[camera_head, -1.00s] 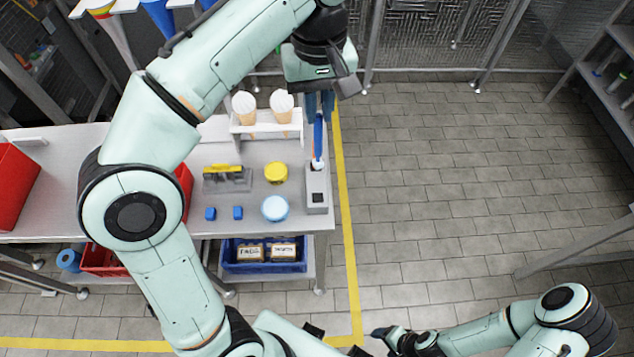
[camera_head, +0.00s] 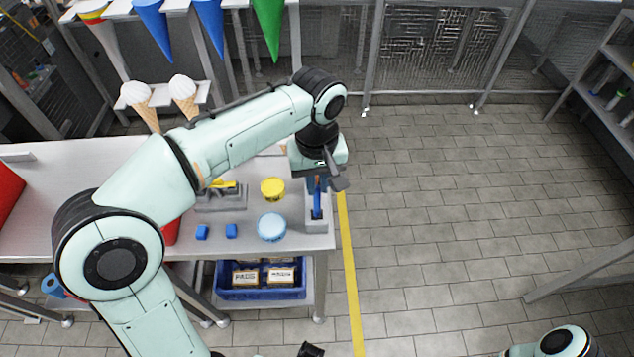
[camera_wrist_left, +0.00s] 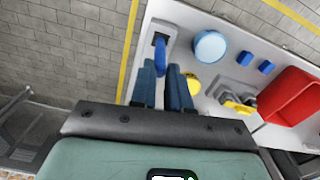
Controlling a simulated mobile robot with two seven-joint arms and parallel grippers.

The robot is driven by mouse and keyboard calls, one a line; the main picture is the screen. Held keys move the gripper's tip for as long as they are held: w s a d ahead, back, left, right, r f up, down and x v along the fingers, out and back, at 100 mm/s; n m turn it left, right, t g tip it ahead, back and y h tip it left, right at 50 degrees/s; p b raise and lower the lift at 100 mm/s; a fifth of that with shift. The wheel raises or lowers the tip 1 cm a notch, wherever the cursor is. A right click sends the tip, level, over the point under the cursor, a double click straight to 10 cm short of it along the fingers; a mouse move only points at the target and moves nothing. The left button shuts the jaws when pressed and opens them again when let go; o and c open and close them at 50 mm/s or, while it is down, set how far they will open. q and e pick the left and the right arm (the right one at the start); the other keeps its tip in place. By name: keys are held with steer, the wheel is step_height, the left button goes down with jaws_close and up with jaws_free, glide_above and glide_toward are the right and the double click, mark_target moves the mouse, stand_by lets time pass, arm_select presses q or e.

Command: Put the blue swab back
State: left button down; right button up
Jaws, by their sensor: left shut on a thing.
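The blue swab (camera_head: 317,206) is upright or nearly so at the grey holder (camera_head: 316,226) on the table's right edge. My left gripper (camera_head: 317,184) is shut on its upper part, above the holder. In the left wrist view the swab (camera_wrist_left: 160,54) shows beyond the two dark blue fingers (camera_wrist_left: 164,90), lined up with the holder (camera_wrist_left: 168,33). The lower tip is hidden, so I cannot tell how deep it sits in the holder.
A light-blue round lid (camera_head: 272,227), a yellow round thing (camera_head: 272,188), two small blue blocks (camera_head: 231,231) and a grey fixture with a yellow part (camera_head: 221,200) stand left of the holder. A blue crate (camera_head: 262,294) is on the shelf below. The floor to the right is clear.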

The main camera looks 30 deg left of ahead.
arm_select(q)
steer(key=c, duration=1.1)
jaws_free()
steer(key=shift+f, duration=0.15)
step_height(320, 180, up, 12)
steer(key=p, duration=0.3)
arm_select(e)
steer(key=r, duration=0.1)
steer(key=w+r, duration=0.2)
steer(key=shift+r, duration=0.4)
steer(key=shift+s, duration=0.15)
